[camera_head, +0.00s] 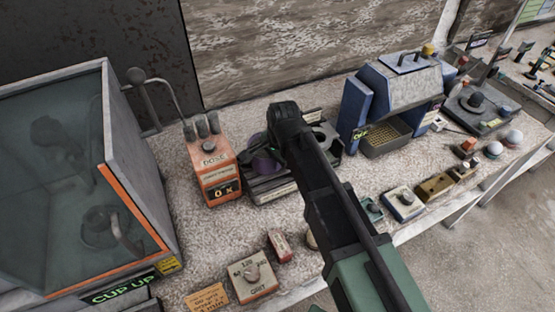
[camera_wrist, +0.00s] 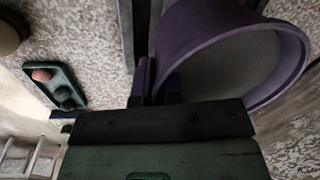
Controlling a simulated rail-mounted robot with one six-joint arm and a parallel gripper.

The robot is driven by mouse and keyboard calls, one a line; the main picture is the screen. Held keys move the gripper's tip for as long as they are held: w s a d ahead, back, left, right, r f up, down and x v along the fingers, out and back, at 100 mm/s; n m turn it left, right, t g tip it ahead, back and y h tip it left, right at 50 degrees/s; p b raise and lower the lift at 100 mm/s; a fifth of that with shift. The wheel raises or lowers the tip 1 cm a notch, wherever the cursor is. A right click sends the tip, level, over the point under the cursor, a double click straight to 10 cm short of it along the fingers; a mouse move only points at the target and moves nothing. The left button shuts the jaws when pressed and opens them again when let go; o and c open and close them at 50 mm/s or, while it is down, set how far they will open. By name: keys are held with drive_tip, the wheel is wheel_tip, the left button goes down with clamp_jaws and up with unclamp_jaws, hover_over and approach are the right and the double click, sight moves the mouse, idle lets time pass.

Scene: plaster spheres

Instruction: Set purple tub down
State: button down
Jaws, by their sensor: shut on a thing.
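The purple tub (camera_head: 264,164) shows only in part in the head view, at the dark low machine (camera_head: 268,193), with my arm covering its right side. In the wrist view the tub (camera_wrist: 192,28) is large at the upper right, with its round rim and greyish inside facing the camera. My gripper (camera_wrist: 158,86) is shut on the tub's near side at the rim. In the head view my gripper's fingers are hidden behind the dark wrist. I cannot tell whether the tub's base touches the machine.
An orange dose box (camera_head: 211,170) stands close left of the machine, and a glass-fronted cabinet (camera_head: 75,170) farther left. A blue machine (camera_head: 395,95) stands to the right. A green holder with a reddish ball (camera_wrist: 62,86) is left in the wrist view. Small boxes line the bench's front edge.

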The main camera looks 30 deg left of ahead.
drive_tip(key=shift+f+b, duration=0.7)
drive_tip(key=c, duration=1.2)
unclamp_jaws()
drive_tip(key=shift+r+p, duration=2)
